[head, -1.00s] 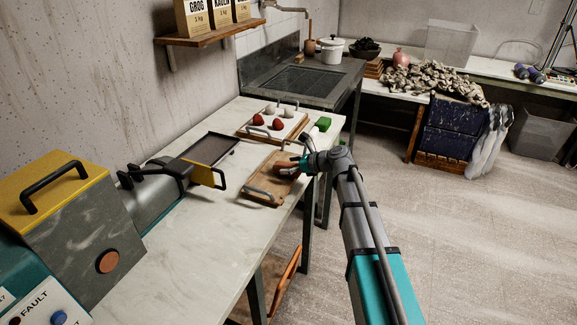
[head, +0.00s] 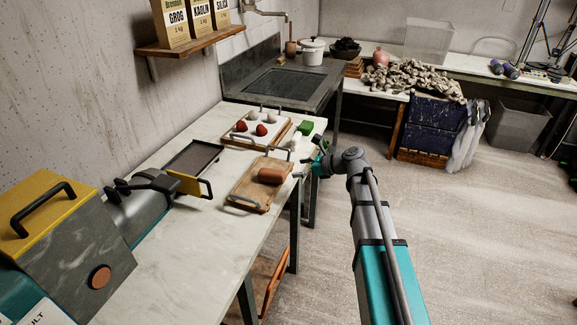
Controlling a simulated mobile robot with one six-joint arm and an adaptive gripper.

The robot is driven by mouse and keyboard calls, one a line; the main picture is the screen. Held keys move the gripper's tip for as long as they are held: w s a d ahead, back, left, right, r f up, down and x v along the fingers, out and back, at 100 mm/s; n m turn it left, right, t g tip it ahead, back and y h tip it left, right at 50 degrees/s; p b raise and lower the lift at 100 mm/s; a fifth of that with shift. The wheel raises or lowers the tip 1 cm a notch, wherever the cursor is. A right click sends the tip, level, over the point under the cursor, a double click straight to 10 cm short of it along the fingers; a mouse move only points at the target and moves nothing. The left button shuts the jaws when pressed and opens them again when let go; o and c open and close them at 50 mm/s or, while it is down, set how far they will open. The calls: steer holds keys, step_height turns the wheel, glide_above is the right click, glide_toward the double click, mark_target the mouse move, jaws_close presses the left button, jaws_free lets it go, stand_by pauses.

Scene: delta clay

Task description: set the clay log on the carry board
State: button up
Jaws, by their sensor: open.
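The clay log (head: 271,176), a short reddish-brown cylinder, lies on its side on the wooden carry board (head: 245,188). The board has grey metal handles at its near and far ends and rests on the pale worktable near its right edge. My gripper (head: 308,172) is to the right of the board, by the table's edge, apart from the log and open. Its fingers are small and partly hidden in this view.
A dark tray (head: 193,158) lies left of the board, by a machine with a yellow guard (head: 187,184). Behind the board, a white-topped board (head: 247,133) holds red and pale lumps. A green block (head: 306,127) and a white bottle (head: 296,141) stand nearby. Open floor lies right.

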steer(key=shift+v, duration=0.9)
